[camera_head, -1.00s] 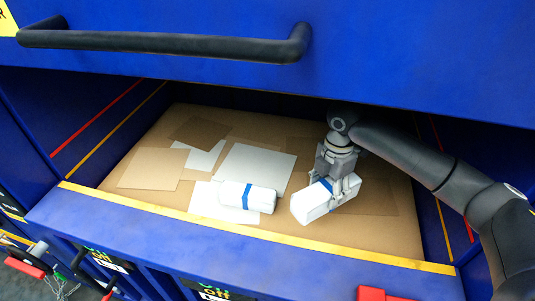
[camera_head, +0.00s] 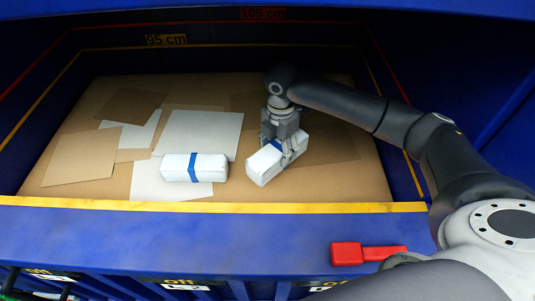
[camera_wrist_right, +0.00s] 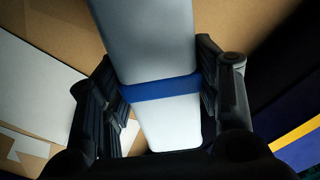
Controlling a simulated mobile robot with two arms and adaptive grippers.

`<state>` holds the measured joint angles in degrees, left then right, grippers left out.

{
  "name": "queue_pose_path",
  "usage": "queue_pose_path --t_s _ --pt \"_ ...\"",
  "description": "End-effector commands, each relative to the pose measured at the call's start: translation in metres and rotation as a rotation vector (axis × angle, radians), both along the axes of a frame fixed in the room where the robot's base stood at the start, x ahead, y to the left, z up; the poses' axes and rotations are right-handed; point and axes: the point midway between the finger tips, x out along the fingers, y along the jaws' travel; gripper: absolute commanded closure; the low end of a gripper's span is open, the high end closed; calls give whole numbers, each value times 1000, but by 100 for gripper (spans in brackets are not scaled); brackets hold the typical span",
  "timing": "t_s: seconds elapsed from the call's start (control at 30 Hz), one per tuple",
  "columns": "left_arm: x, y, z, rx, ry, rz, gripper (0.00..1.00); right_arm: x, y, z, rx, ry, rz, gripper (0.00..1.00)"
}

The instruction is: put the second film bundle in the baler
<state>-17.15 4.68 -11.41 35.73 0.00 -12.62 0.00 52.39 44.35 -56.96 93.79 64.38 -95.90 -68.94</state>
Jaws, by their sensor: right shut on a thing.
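The baler chamber is open, with a cardboard-covered floor (camera_head: 330,185) inside blue walls. One white film bundle with a blue band (camera_head: 177,168) lies on the sheets left of my right gripper. My right gripper (camera_head: 280,150) is inside the chamber and shut on the other white film bundle (camera_head: 262,167), which also has a blue band. In the right wrist view the held bundle (camera_wrist_right: 165,122) sits between the two dark fingers, gripped around its blue band. I cannot tell whether its underside touches the cardboard. My left gripper is not in view.
Flat white and brown sheets (camera_head: 85,158) lie on the left of the floor. A yellow-edged blue front sill (camera_head: 210,207) runs across the opening. A red handle (camera_head: 347,253) sits on the front, below my right arm. The cardboard right of the held bundle is clear.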

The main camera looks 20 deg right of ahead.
Motion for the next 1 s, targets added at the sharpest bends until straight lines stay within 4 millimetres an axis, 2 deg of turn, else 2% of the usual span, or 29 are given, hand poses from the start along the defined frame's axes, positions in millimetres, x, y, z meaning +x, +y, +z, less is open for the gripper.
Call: queue_pose_path --t_s 0.1,0.27,0.5,0.87,0.9,1.0 --pt "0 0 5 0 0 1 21 0 0 -18 0 1 -1 73" --pt "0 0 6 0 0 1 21 0 0 -30 0 0 -1 73" --pt "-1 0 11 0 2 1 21 -1 0 -61 0 2 0 73" --pt "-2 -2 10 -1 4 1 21 0 0 -67 -1 -1 -1 73" --pt "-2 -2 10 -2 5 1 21 0 0 -67 -1 -1 -1 37" --pt "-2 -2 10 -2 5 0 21 0 0 -67 -1 -1 -1 24"
